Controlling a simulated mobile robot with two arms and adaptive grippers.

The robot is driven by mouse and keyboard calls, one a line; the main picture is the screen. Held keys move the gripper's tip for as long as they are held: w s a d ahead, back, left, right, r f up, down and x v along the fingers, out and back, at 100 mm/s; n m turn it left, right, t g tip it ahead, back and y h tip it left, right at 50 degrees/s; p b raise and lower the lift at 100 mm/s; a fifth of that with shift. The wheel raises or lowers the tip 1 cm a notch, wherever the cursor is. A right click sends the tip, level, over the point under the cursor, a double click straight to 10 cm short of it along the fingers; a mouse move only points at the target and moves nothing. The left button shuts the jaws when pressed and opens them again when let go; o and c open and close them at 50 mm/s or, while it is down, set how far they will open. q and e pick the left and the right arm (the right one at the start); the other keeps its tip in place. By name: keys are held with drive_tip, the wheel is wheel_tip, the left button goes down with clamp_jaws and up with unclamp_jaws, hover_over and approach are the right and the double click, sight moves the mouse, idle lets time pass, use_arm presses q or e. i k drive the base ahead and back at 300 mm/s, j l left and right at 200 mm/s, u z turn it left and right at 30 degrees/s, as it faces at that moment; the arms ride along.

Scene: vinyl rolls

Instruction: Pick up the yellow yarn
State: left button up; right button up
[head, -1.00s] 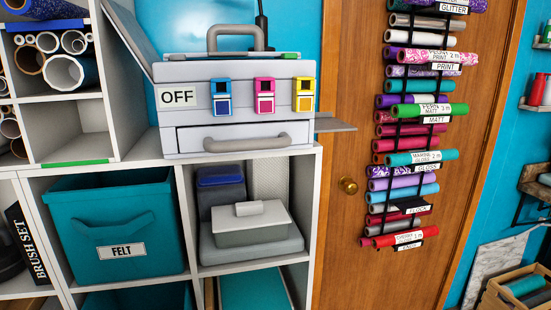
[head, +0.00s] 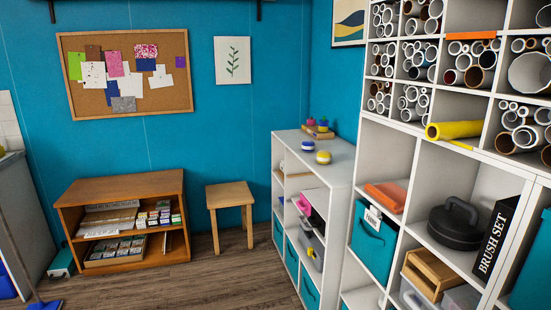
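A small round yellow thing with a pale band (head: 323,157), which looks like the yellow yarn, sits on top of the low white shelf unit near its front part. A similar blue and white ball (head: 308,146) sits just behind it to the left. Farther back on the same top is a wooden piece (head: 320,133) with small coloured items on it, one pinkish and one with yellow, too small to make out. Neither of my grippers is in view.
A tall white shelf (head: 386,150) with rolls and bins stands at the right, with a yellow roll (head: 455,130) jutting out. A wooden stool (head: 230,196) and a low wooden cabinet (head: 125,188) stand along the blue wall. The wooden floor (head: 215,275) before them is clear.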

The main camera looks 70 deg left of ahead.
sight(325, 157)
drive_tip(key=u, duration=2)
drive_tip(key=i+j+z, duration=0.1)
drive_tip(key=z, duration=0.7)
drive_tip(key=i+j+z, duration=0.25)
drive_tip(key=j+z, duration=0.25)
drive_tip(key=j, duration=0.2)
drive_tip(key=i+j+z, duration=0.2)
drive_tip(key=j, duration=0.25)
drive_tip(key=j+z, duration=0.25)
drive_tip(key=j, duration=0.15)
